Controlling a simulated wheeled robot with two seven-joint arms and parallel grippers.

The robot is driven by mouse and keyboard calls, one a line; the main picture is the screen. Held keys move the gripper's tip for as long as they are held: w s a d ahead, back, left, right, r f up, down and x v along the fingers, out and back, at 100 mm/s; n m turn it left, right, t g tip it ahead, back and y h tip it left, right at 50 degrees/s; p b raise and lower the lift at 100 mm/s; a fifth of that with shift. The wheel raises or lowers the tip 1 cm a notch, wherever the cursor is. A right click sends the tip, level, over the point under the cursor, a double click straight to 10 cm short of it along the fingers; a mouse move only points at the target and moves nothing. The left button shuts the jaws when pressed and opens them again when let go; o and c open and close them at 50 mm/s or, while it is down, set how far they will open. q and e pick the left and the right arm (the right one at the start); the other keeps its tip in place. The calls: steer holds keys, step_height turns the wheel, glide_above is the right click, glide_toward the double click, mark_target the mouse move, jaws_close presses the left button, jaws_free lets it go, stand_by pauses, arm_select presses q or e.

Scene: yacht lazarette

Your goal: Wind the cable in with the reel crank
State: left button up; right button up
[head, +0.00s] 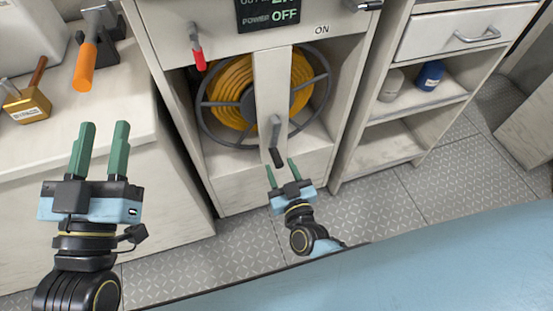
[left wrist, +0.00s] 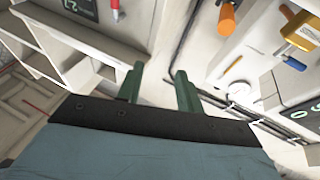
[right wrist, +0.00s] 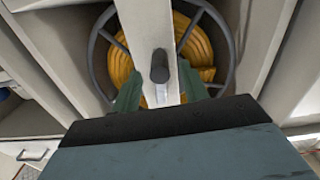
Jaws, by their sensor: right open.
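The cable reel (head: 216,104) holds coiled yellow cable (head: 233,85) inside an open bay of the cabinet, behind a pale vertical post (head: 270,80). The crank (head: 275,130) hangs from the post, with its dark handle (head: 278,157) at the lower end. My right gripper (head: 281,170) is open just below and in front of the handle. In the right wrist view the dark handle (right wrist: 160,66) stands between and beyond the green fingers. My left gripper (head: 103,135) is open and empty over the left counter's front, away from the reel.
A red-handled lever (head: 198,58) and a display reading POWER OFF (head: 268,14) are above the reel. Shelves with a blue jar (head: 430,75) stand at right.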

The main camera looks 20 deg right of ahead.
mark_target(277, 158)
steer(key=w+b, duration=0.1)
steer(key=w, duration=0.2)
arm_select(q)
steer(key=shift+s+r+t+h, duration=0.2)
steer(key=shift+s+r+t, duration=0.25)
steer(key=shift+r+t, duration=0.3)
steer(key=shift+s+r+t+h, duration=0.2)
steer(key=shift+s+r+t, duration=0.2)
steer(key=shift+r+t, duration=0.35)
arm_select(e)
steer(key=shift+w, duration=0.65)
jaws_close()
